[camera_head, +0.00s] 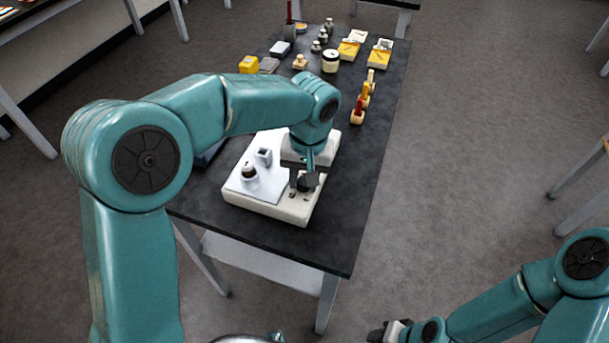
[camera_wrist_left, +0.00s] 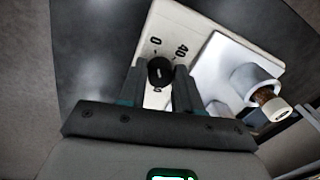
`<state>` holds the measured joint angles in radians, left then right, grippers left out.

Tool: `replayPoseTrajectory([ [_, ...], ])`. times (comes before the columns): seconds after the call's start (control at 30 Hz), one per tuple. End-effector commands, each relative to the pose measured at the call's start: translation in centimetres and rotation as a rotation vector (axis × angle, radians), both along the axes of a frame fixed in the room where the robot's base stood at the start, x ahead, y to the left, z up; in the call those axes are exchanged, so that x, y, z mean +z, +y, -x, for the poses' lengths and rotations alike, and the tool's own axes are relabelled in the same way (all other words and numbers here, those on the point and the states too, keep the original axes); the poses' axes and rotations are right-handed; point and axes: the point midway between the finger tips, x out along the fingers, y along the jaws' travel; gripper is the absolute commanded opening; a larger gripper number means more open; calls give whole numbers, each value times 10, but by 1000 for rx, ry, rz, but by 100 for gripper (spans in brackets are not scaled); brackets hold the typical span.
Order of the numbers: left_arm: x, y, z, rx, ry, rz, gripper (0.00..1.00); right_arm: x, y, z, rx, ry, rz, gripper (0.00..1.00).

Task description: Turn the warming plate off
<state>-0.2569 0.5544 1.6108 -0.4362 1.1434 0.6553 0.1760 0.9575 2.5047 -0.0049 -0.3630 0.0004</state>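The warming plate (camera_head: 238,199) is a cream base with a white top plate, at the near end of the dark table; it also shows in the left wrist view (camera_wrist_left: 158,22). Its black round knob (camera_wrist_left: 160,71) sits by printed marks, with 0 and 40 legible. I cannot read where the knob points. My left gripper (camera_head: 301,190) is down at the knob, one finger on each side, and appears shut on it. In the head view it hides the knob. My right gripper (camera_head: 386,332) is low at the bottom edge, away from the table, its opening unclear.
Farther back are red-handled tools (camera_head: 358,110), a jar (camera_head: 330,62), yellow packets (camera_head: 350,45) and small weights. The table's right front is clear.

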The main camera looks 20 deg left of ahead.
Motion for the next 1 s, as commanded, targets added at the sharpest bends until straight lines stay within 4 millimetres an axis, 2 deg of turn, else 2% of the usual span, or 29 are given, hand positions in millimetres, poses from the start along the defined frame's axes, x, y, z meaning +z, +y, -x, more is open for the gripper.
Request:
replayPoseTrajectory([
  [0.03, -3, 0, 2, -1, 10, -2, 50, -1, 0, 0, 0, 0, 0, 43],
  [0.07, -3, 0, 2, -2, 8, -2, 56, -1, 0, 0, 0, 0, 0, 43],
  [0.63, 6, 0, -2, -1, -6, 1, 56, 0, 0, 0, 0, 0, 0, 43],
  [0.77, 26, -2, -2, -1, -10, 2, 56, 1, 0, 0, 0, 0, 0, 43],
  [1.0, 92, -6, -3, -2, -10, 3, 56, 8, 0, 0, 0, 0, 0, 43],
])
